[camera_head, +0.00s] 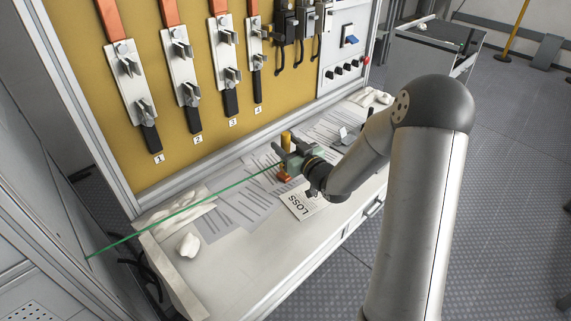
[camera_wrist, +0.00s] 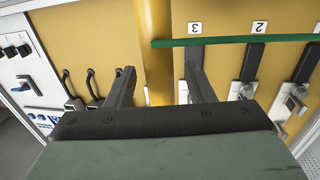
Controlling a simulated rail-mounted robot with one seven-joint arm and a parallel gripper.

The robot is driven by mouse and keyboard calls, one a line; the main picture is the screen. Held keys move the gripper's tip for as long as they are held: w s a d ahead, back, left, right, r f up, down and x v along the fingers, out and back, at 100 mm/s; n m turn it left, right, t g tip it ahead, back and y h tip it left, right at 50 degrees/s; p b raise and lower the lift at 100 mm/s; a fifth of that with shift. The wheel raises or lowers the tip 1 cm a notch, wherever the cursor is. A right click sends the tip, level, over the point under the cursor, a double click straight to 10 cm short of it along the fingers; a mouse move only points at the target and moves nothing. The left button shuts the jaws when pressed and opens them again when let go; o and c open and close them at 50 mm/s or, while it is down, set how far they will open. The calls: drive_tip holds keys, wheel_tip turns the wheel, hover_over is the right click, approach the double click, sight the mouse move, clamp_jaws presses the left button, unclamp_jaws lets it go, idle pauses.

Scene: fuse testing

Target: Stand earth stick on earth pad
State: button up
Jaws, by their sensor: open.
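A yellow stick (camera_head: 286,138) stands upright over the white bench, with an orange-red lower part (camera_head: 286,178). I take it for the earth stick. A thin green line (camera_head: 180,211) runs from it down to the left. My gripper (camera_head: 288,153) is at the stick with its fingers open. In the wrist view the yellow stick (camera_wrist: 155,30) is between the two separated fingers, nearer the left one, and the green line (camera_wrist: 240,40) crosses to the right from it. The stick's lower end is partly hidden by my gripper. I cannot make out the earth pad.
Papers (camera_head: 235,205), a sheet marked LOSS (camera_head: 300,205) and white gloves (camera_head: 188,243) lie on the bench. A grey trolley (camera_head: 425,65) stands at the back right on open floor.

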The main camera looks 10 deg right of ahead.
drive_tip(key=shift+w+a, duration=0.15)
drive_tip(key=shift+w, duration=0.2)
clamp_jaws()
drive_tip(key=shift+r, duration=0.15)
